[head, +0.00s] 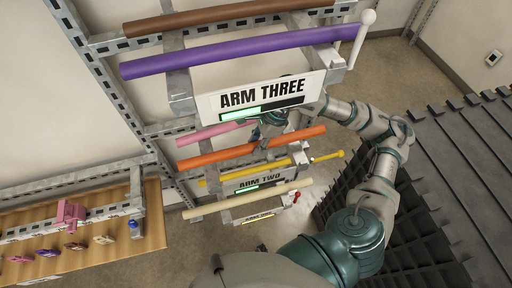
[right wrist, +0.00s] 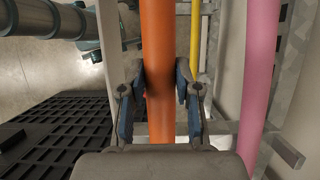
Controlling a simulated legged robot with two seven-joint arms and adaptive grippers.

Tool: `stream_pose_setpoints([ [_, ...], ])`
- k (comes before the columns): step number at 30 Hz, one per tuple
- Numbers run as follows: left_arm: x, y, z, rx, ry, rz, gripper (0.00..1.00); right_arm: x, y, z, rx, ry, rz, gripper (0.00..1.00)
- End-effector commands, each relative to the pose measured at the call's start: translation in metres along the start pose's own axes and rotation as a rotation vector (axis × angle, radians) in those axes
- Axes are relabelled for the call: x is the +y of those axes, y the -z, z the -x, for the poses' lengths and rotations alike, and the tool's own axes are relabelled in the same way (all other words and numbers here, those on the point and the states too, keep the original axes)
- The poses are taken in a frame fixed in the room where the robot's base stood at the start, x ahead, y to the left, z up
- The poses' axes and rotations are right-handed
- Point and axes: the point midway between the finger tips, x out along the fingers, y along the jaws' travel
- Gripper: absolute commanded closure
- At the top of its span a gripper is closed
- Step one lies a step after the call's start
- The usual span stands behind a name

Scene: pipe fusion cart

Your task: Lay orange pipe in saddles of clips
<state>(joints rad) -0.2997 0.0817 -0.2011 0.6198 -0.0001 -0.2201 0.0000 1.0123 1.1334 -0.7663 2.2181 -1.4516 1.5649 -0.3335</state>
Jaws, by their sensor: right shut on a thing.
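The orange pipe (head: 215,157) lies across the middle of the head view, slightly tilted up to the right. My right gripper (head: 264,132) is at its middle, partly hidden below the ARM THREE sign. In the right wrist view the orange pipe (right wrist: 158,50) runs between the two fingers of my right gripper (right wrist: 159,95), which are shut on it. Whether the pipe still touches a rack arm cannot be told. A pink clip (head: 70,213) stands on a metal rail at lower left, with a blue piece (head: 133,225) farther right. My left gripper is not in view.
The rack holds a purple pipe (head: 230,52), brown pipe (head: 220,17), pink pipe (head: 207,133), yellow pipe (head: 230,173) and cream pipe (head: 240,199). The ARM THREE sign (head: 262,93) hangs just above my gripper. A wooden board (head: 110,252) with small coloured pieces is at lower left.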

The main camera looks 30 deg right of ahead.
Motion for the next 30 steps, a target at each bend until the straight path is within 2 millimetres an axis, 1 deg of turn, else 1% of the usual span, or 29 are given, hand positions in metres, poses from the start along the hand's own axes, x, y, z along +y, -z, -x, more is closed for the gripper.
stream_pose_setpoints([
  [1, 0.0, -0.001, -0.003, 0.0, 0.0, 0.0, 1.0, -0.001, -0.003, 0.007, -0.003, 0.006, 0.003, 1.0],
  [5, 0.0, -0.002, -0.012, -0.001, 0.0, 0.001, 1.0, -0.001, 0.022, 0.014, 0.002, 0.004, -0.007, 1.0],
  [8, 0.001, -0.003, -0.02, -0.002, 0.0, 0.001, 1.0, -0.001, 0.045, 0.022, 0.003, 0.004, -0.01, 1.0],
  [15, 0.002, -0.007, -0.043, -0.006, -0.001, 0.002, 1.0, -0.001, 0.11, 0.048, 0.004, 0.004, -0.011, 1.0],
  [18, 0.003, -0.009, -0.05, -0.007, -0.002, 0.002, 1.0, -0.001, 0.13, 0.058, 0.004, 0.003, -0.008, 1.0],
  [21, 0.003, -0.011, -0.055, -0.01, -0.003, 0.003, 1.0, -0.001, 0.144, 0.066, 0.002, 0.003, -0.005, 1.0],
  [24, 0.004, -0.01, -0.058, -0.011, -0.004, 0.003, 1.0, 0.0, 0.154, 0.071, 0.002, 0.003, -0.003, 1.0],
  [30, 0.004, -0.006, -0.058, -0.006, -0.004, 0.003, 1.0, 0.0, 0.161, 0.076, 0.001, 0.003, 0.002, 1.0],
])
